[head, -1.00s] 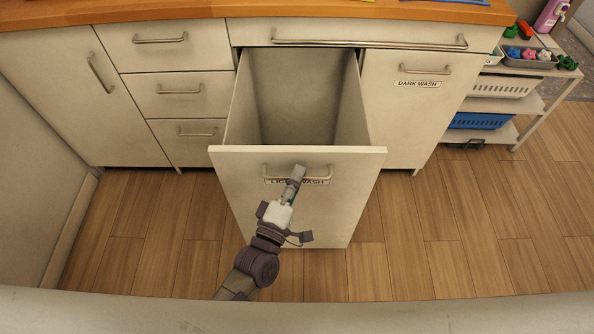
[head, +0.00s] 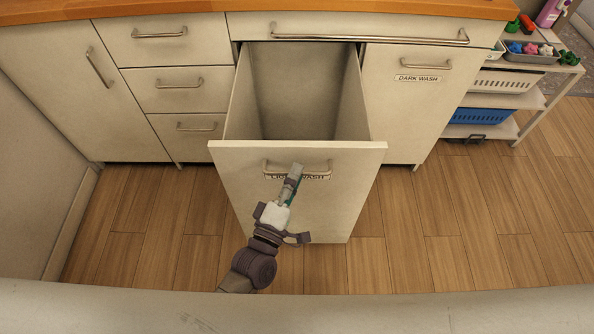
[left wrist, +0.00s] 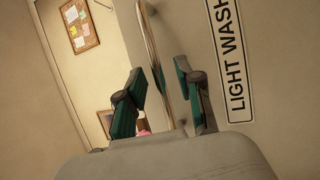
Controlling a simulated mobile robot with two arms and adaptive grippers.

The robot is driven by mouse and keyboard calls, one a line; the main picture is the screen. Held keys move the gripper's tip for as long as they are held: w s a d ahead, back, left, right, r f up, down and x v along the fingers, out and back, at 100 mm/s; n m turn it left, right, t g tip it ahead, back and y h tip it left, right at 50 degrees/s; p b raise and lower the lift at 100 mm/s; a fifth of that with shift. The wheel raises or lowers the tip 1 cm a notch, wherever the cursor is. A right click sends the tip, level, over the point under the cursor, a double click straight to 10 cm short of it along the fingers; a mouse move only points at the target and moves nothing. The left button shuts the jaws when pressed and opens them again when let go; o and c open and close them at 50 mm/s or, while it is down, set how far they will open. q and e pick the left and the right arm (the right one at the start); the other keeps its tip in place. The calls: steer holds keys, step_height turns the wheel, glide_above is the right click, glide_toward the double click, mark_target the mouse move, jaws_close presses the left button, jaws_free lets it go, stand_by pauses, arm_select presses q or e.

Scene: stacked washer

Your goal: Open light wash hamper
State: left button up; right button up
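The light wash hamper (head: 240,200) is a pale pull-out bin under the counter. It stands pulled well out, and its inside looks empty. Its front carries a metal bar handle (head: 275,166) with a "LIGHT WASH" label just below, partly hidden by my gripper. My left gripper (head: 296,172) is at the handle in the head view. In the left wrist view, its two green-padded fingers (left wrist: 160,75) are apart. The handle bar (left wrist: 153,45) shows in the gap between them, and I see no clear grip on it. My right gripper is not in view.
The closed dark wash front (head: 405,115) is on the right, and closed drawers (head: 178,90) are on the left. A shelf rack with a blue basket (head: 478,115) stands at far right. Wooden floor (head: 450,220) is clear on both sides of the hamper.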

arm_select(q)
steer(key=v, duration=1)
steer(key=shift+s, duration=0.3)
steer(key=shift+a+f, duration=0.15)
steer(key=shift+f, duration=0.05)
